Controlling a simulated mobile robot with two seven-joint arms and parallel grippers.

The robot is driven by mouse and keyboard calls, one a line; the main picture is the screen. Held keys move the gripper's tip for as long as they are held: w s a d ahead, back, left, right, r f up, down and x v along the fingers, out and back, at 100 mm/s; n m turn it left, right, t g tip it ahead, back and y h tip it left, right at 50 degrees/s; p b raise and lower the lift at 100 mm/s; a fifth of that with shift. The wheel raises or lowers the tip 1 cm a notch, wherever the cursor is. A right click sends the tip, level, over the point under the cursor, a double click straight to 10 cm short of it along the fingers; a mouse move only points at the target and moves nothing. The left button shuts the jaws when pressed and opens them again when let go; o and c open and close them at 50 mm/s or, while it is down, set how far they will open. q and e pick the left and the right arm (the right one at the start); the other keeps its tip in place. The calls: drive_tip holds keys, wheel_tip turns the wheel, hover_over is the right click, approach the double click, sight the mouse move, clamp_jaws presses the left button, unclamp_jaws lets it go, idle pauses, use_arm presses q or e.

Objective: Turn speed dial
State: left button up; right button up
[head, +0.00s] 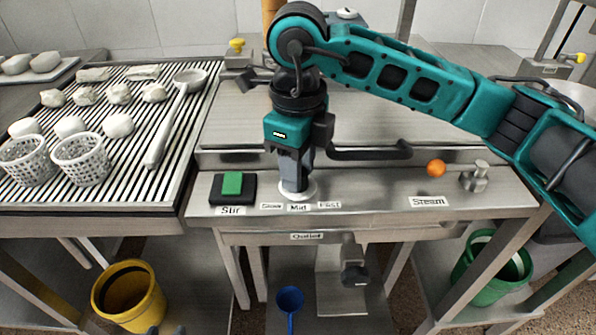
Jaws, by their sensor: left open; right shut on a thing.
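The speed dial (298,195) is on the front panel of the steel counter, above the labels Slow, Mid and Fast. Only its pale round base shows; my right gripper (295,182) covers the rest. That gripper points straight down and is shut on the dial. Which label the dial points to is hidden. My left gripper (166,331) shows only as two dark fingertips at the bottom edge, apart and empty, far below the counter.
A green Stir button (232,184) is left of the dial. A slatted rack (150,150) holds baskets, a ladle and pale lumps. A yellow bucket (128,291) stands below.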

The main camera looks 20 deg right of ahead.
drive_tip(key=n+b, duration=0.2)
drive_tip(key=n, duration=0.2)
drive_tip(key=shift+f+n+b, duration=0.1)
drive_tip(key=shift+n+b, duration=0.2)
drive_tip(key=n+b, duration=0.2)
drive_tip(key=n, duration=0.2)
drive_tip(key=shift+n, duration=0.3)
drive_tip(key=n+b, duration=0.1)
drive_tip(key=n, duration=0.1)
drive_tip(key=shift+n, duration=0.4)
drive_tip(key=shift+n+b, duration=0.4)
drive_tip(key=shift+n, duration=0.5)
drive_tip(key=n, duration=0.2)
drive_tip(key=shift+n+b, duration=0.3)
drive_tip(key=shift+b, duration=0.05)
drive_tip(key=n, duration=0.2)
drive_tip(key=shift+n, duration=0.4)
drive_tip(key=shift+n+b, duration=0.4)
drive_tip(key=shift+n, duration=0.3)
drive_tip(key=o, duration=1)
